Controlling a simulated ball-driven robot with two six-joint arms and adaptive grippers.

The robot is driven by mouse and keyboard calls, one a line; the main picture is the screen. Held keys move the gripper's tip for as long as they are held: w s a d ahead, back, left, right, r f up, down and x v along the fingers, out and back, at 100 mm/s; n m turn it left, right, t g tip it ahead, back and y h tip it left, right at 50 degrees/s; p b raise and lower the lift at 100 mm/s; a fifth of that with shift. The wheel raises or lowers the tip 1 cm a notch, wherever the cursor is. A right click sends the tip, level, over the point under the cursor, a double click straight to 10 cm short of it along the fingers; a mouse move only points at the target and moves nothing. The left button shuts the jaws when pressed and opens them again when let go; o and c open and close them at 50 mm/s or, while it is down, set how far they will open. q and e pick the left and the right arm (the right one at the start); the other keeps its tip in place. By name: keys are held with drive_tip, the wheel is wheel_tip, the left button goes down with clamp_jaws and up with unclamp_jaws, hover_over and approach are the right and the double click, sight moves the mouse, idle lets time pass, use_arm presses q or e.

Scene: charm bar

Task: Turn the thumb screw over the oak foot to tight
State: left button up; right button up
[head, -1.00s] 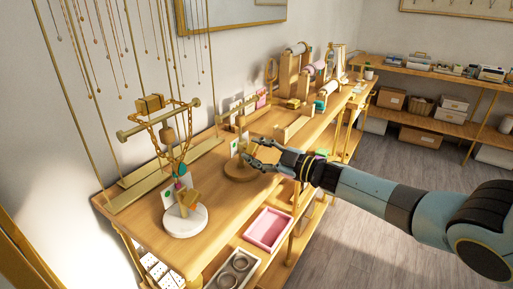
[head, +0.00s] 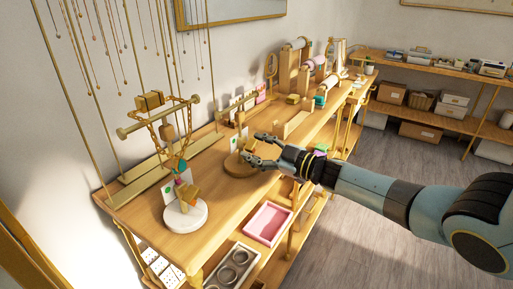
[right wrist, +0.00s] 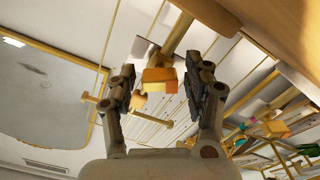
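The oak foot (head: 236,168) is a round wooden disc on the wooden table, with a short stand on it. Over it, a small brass block that looks like the thumb screw (head: 250,146) shows between the fingers of my right gripper (head: 251,148). In the right wrist view the brass block (right wrist: 159,79) sits between the two open fingertips (right wrist: 163,86), with gaps on both sides. The fingers are apart and hold nothing. Its pointer or setting is too small to read. My left gripper is not in view.
A pink tray (head: 268,223) lies on the lower shelf. Wooden blocks and spools stand farther along the table.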

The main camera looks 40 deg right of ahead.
drive_tip(key=shift+o, duration=0.4)
drive_tip(key=v, duration=1.2)
